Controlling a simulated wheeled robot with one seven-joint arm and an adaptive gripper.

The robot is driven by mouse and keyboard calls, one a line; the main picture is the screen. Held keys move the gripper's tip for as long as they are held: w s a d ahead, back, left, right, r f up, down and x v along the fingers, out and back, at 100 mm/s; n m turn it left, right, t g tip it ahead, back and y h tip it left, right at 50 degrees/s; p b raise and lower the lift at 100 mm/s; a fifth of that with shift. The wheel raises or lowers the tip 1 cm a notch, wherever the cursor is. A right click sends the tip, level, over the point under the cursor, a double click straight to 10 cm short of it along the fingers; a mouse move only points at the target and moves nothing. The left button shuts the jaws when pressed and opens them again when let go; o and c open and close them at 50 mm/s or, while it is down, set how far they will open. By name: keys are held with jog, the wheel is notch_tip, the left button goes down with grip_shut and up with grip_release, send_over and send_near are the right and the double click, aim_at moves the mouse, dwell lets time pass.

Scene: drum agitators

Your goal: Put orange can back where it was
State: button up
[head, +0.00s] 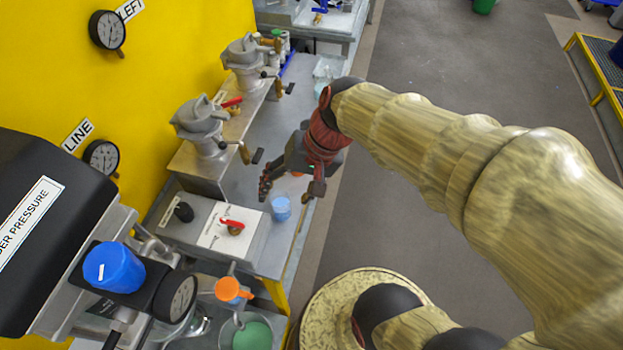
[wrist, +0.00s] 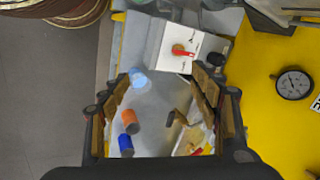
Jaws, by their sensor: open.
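My gripper (head: 288,191) hangs over the grey bench, open with its fingers spread and nothing between them. Its fingers also frame the wrist view (wrist: 163,82). The orange can (wrist: 130,121) is on the bench in the wrist view, apart from the fingers, in the lower left of the space they frame. A blue can (wrist: 126,146) is just below it in that picture. In the head view only a small orange patch (head: 297,174) shows behind my gripper; the rest is hidden there.
A pale blue cup (head: 281,208) stands on the bench near the edge. A white panel with a red-handled valve (head: 232,227) is to its left. Metal agitator heads (head: 201,126) stand along the yellow wall (head: 180,50). Open floor (head: 420,190) lies to the right.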

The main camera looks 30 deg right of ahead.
jog(key=s+d+r+n+t+h, duration=0.3)
jog(key=s+r+n, duration=0.1)
jog(key=r, duration=0.3)
jog(key=shift+s+d+n+h, duration=0.2)
jog(key=shift+s+n+h, duration=0.15)
jog(key=shift+n, duration=0.45)
